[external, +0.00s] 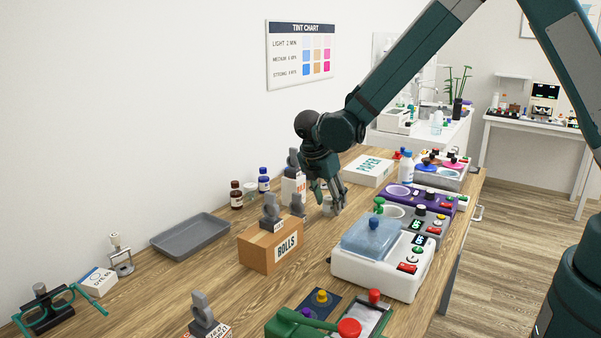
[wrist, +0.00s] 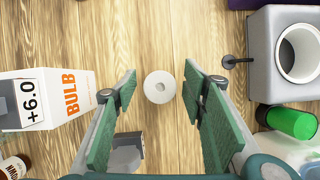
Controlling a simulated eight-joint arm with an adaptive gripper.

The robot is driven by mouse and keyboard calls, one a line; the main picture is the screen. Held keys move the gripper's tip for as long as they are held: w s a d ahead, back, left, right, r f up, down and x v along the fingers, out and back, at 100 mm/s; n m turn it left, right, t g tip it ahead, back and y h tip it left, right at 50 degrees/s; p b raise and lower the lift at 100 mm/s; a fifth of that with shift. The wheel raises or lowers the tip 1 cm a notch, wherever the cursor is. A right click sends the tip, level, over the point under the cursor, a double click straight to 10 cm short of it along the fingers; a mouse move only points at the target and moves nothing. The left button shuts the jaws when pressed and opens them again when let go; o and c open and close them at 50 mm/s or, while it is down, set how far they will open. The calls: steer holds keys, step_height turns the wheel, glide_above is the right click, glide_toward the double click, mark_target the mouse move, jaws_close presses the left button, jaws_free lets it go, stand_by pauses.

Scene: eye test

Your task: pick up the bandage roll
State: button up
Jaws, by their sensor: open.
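The bandage roll (wrist: 159,87) is a small white ring with a hole in its middle. In the wrist view it stands on the wooden table (wrist: 160,25), between my gripper's (wrist: 160,74) two green fingers, with a gap on each side. In the external view the bandage roll (external: 327,207) shows pale between the fingers of my gripper (external: 329,203), partly hidden by them. My gripper is open and points down over the roll. I cannot tell exactly how high the fingertips are above the table.
A white bulb box (wrist: 60,97) stands left of the fingers in the wrist view. A grey device with a round well (wrist: 286,52) and a green cylinder (wrist: 292,122) are on the right. In the external view, a cardboard box (external: 270,248) and a white lidded machine (external: 375,262) stand nearer the camera.

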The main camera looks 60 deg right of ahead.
mark_target(329, 197)
steer(key=shift+c, duration=0.3)
steer(key=c, duration=0.8)
steer(key=shift+r, duration=5)
